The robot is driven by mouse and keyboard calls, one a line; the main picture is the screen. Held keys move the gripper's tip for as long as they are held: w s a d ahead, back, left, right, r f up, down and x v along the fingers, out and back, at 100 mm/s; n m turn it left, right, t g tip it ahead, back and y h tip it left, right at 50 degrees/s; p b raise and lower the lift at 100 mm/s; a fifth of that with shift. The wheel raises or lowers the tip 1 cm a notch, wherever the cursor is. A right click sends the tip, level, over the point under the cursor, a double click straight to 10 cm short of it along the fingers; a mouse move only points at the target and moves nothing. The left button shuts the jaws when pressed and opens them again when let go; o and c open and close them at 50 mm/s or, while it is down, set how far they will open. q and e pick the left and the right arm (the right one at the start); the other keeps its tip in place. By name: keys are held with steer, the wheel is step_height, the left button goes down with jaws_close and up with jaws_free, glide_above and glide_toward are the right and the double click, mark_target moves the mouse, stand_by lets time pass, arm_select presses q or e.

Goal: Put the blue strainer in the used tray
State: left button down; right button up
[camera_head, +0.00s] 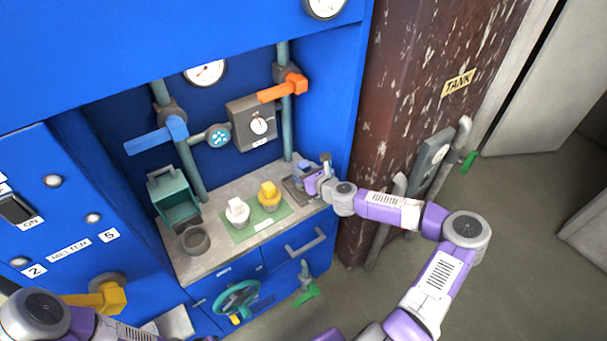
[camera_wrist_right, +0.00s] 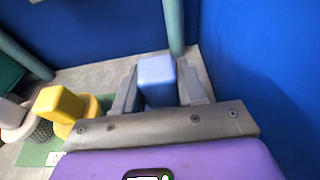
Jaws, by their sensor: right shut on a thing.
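The blue strainer (camera_head: 304,167) is at the right end of the counter, partly hidden by my right gripper (camera_head: 310,180). In the right wrist view the strainer's blue block-shaped top (camera_wrist_right: 157,72) stands between the two fingers of my right gripper (camera_wrist_right: 160,90), which is shut on it. A dark tray (camera_head: 290,188) lies under and around the strainer at the counter's right end. I cannot tell whether the strainer touches its floor. My left arm shows at the lower left, but its gripper is not in view.
A yellow-topped strainer (camera_head: 269,196) and a white-topped one (camera_head: 237,212) stand on a green mat (camera_head: 262,223) left of the tray. Blue wall and pipes close in the back.

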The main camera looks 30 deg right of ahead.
steer(key=shift+f, duration=0.55)
steer(key=shift+f, duration=0.15)
steer(key=o, duration=1.1)
steer(key=shift+s+r, duration=0.15)
steer(key=shift+r, duration=0.1)
steer(key=p+v, duration=0.3)
steer(key=v, duration=0.8)
steer(key=shift+s, duration=0.3)
